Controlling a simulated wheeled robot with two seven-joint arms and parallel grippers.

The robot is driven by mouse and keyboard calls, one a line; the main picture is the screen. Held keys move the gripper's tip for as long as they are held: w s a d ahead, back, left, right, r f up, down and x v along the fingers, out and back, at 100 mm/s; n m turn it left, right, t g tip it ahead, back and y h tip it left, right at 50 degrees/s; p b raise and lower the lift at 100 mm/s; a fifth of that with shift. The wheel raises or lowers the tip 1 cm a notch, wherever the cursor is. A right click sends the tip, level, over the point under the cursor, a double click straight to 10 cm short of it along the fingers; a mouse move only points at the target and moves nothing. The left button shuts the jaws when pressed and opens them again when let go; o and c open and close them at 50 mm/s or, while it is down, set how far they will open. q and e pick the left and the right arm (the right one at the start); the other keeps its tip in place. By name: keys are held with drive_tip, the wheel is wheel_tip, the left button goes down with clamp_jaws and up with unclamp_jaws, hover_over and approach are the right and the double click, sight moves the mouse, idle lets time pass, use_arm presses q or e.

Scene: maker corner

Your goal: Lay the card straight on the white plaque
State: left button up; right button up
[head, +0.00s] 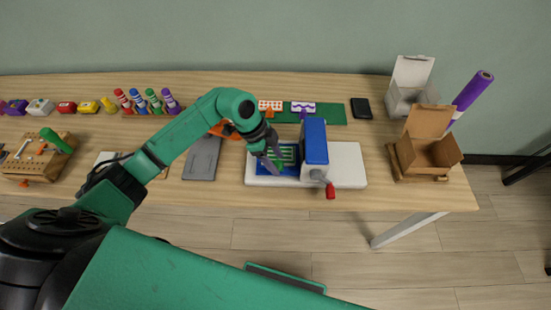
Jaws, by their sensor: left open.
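A green card with pale stripes (289,153) lies on the blue bed (262,170) at the left side of a blue machine. My left gripper (276,167) is open and points down over the bed, at the left edge of the card. It hides part of the card, and I cannot tell if the fingers touch it. A flat whitish piece (104,157), maybe the white plaque, lies left on the table, partly hidden behind my left arm. My right gripper is not in view.
The blue machine (314,143) with a red handle stands on a white base (347,165). A grey plate (203,158) lies left of it. An open cardboard box (429,153) stands right. Markers and small blocks line the back left. Bare table (380,115) shows at right.

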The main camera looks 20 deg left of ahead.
use_arm(q)
drive_tip(key=b+v, duration=0.2)
drive_tip(key=v, duration=1.2)
drive_tip(key=shift+r, duration=0.3)
